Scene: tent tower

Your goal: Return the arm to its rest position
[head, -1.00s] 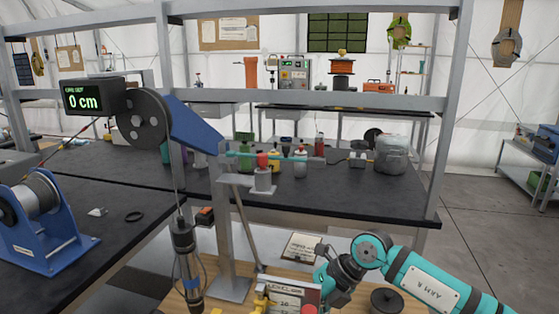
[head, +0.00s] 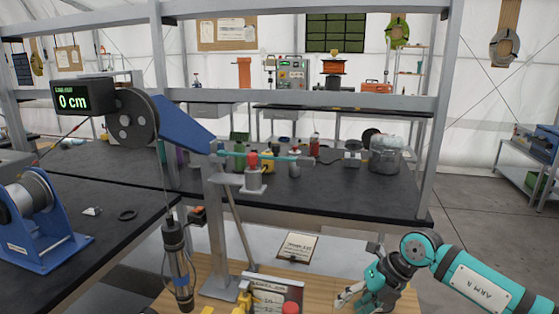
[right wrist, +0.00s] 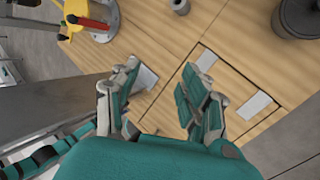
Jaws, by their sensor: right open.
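My right arm comes in from the lower right of the head view, a teal arm with a white label plate. Its gripper (head: 350,295) is low over the wooden bench (head: 325,275), to the right of a white sign board (head: 262,291). In the right wrist view the two teal-padded fingers of this gripper (right wrist: 160,78) stand apart, with bare wood between them. Nothing is held. My left gripper does not show.
A dark round pot (right wrist: 299,17) and a yellow stand (right wrist: 90,20) with a red part are near the gripper in the wrist view. A cylindrical instrument (head: 178,262) hangs from the pulley (head: 133,124) at left. A metal post (head: 216,235) stands on the bench.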

